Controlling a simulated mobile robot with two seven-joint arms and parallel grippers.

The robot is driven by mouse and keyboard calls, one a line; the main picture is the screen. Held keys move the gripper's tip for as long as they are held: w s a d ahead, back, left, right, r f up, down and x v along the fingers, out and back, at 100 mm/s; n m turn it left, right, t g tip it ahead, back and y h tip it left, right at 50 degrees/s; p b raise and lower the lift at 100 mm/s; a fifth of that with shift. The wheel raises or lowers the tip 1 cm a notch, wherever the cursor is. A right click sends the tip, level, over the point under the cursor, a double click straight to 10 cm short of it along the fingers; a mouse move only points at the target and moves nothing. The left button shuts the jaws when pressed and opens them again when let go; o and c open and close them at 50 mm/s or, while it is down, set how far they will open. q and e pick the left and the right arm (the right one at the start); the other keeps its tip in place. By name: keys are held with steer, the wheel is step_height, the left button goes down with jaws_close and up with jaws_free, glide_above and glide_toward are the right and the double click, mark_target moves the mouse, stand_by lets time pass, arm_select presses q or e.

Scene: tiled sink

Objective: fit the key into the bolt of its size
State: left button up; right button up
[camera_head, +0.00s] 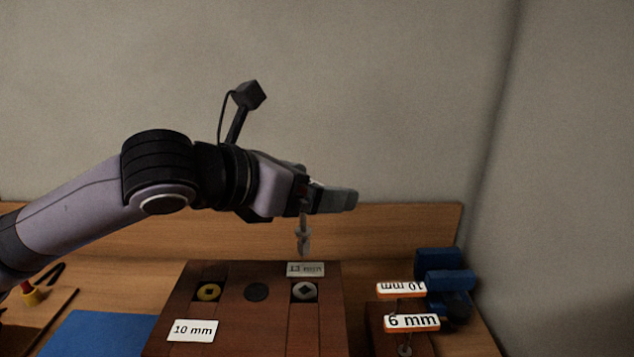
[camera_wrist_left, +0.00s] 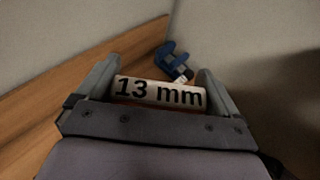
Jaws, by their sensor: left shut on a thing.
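My left gripper (camera_head: 333,199) is shut on the 13 mm key, high over the back right of the wooden bolt board (camera_head: 233,330). The key's grey shank (camera_head: 303,236) hangs down, roughly upright, its tip above the board and apart from it. In the left wrist view its "13 mm" tag (camera_wrist_left: 160,93) lies between the two fingers. A silver bolt with a dark socket (camera_head: 304,291) sits below the key, in front of a label (camera_head: 305,269) that seems to read 13 mm. My right gripper is out of view.
A dark round piece (camera_head: 256,292) sits between the bolts. At right, keys tagged "10 mm" (camera_head: 400,289) and "6 mm" (camera_head: 412,322) stand in a wooden holder. A blue tool (camera_head: 443,278) lies behind them. A wooden back panel (camera_head: 400,228) closes the bench; a blue mat (camera_head: 95,335) lies left.

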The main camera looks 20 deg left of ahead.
mark_target(303, 219)
arm_select(q)
step_height(303, 219, down, 6)
steer(key=b, duration=0.3)
steer(key=shift+r, duration=0.1)
stand_by(0.5)
stand_by(0.6)
steer(key=shift+p, duration=0.45)
stand_by(0.4)
steer(key=shift+p, duration=0.45)
stand_by(0.6)
steer(key=shift+p, duration=0.45)
